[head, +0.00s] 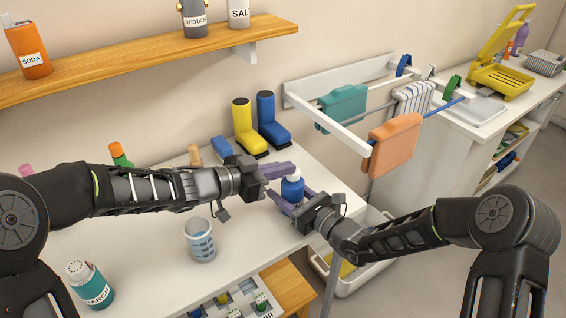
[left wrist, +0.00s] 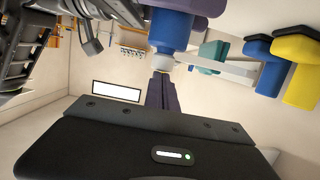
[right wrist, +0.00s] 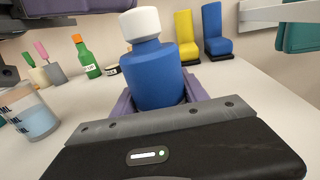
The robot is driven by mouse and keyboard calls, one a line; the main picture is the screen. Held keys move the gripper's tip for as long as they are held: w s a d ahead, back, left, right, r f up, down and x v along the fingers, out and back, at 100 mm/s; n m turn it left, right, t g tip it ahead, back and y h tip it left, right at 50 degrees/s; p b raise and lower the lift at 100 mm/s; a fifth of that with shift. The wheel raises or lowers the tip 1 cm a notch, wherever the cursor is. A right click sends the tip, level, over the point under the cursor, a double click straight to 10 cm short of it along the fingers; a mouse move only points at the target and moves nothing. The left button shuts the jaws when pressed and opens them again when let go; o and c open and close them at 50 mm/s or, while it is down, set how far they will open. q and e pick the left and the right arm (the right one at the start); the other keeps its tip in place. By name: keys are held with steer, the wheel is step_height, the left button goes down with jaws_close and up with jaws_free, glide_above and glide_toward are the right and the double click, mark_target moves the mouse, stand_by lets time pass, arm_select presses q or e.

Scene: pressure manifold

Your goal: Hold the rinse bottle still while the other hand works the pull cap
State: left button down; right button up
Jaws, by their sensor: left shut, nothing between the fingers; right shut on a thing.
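The rinse bottle (head: 292,188) is blue with a white pull cap (head: 294,175) and stands upright near the table's right edge. It fills the middle of the right wrist view (right wrist: 155,75), its cap (right wrist: 141,23) on top. My right gripper (head: 293,201) is shut on the bottle's body, one purple finger on each side. My left gripper (head: 288,167) is shut and empty beside the cap. In the left wrist view its closed fingertips (left wrist: 162,80) end right by the white cap (left wrist: 163,63); I cannot tell whether they touch.
A measuring cup (head: 200,240) with blue liquid and a teal starch shaker (head: 90,285) stand on the white table. Yellow (head: 247,128) and blue (head: 270,120) boot-like objects stand behind the bottle. A wall rack with hanging cloths (head: 393,143) is at right, above a white bin (head: 350,275).

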arm_select(q)
steer(key=shift+f, duration=0.25)
steer(key=shift+r, duration=0.55)
steer(key=s+a+r, duration=0.5)
steer(key=a, duration=0.2)
steer(key=shift+s+a+r, duration=0.3)
steer(key=shift+s+a, duration=0.1)
arm_select(e)
steer(key=o, duration=1.5)
